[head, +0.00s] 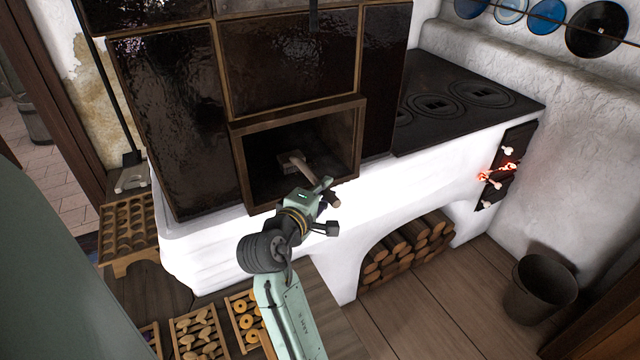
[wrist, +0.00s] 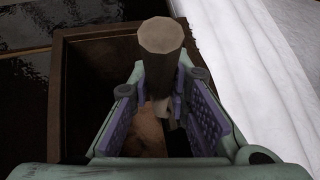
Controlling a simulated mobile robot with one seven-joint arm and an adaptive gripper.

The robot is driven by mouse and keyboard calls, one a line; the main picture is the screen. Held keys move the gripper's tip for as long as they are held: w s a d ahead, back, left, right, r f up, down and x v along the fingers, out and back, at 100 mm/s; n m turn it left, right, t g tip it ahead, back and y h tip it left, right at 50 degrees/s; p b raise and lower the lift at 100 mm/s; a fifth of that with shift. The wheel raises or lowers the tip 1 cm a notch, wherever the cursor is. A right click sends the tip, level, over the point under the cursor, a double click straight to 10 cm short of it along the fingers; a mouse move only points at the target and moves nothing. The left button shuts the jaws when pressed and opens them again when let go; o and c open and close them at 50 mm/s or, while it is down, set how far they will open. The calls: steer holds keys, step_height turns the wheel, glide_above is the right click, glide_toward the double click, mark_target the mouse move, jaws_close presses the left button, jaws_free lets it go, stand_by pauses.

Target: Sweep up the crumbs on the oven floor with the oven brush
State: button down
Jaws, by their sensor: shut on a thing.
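The oven brush (head: 296,163) reaches into the oven opening (head: 240,166) in the dark tiled stove, its head end inside. Its round wooden handle end sticks out past my gripper (head: 322,188) at the opening's lower right edge. My gripper is shut on the handle. In the wrist view the octagonal handle end (wrist: 161,37) stands up between the fingers of my gripper (wrist: 165,112), near the brown oven frame (wrist: 75,48). The oven floor is dark and partly hidden by the brush and gripper. I cannot make out any crumbs.
A white ledge (head: 210,255) runs below the opening. The black hob (head: 425,82) is at the right, above a glowing firebox (head: 497,173). Trays of baked goods (head: 195,335) stand low in front. A bucket (head: 540,291) stands on the floor at right.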

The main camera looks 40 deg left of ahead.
mark_target(335, 198)
steer(key=shift+s+d+p, duration=0.1)
steer(key=shift+s+d, duration=0.2)
steer(key=shift+d, duration=0.45)
steer(key=shift+s+d+p, duration=0.15)
steer(key=shift+s+d, duration=0.15)
steer(key=shift+d, duration=0.4)
steer(key=shift+s+d+p, duration=0.1)
steer(key=shift+s+d, duration=0.2)
steer(key=shift+d, duration=0.45)
steer(key=shift+w+a+p, duration=0.35)
steer(key=shift+w+a, duration=0.1)
steer(key=shift+a, duration=0.65)
steer(key=shift+w+a+p, duration=0.3)
steer(key=shift+w+a, duration=0.1)
steer(key=shift+a, duration=0.65)
steer(key=shift+w+a+p, duration=0.35)
steer(key=shift+w+a, duration=0.1)
steer(key=shift+a, duration=0.65)
steer(key=shift+s+d+p, duration=0.15)
steer(key=shift+s+d, duration=0.3)
steer(key=shift+d, duration=0.65)
steer(key=shift+s+d+p, duration=0.2)
steer(key=shift+s+d, duration=0.2)
steer(key=shift+d, duration=0.7)
steer(key=shift+s+d+p, duration=0.15)
steer(key=shift+s+d, duration=0.3)
steer(key=shift+d, duration=0.65)
steer(key=shift+r, duration=0.1)
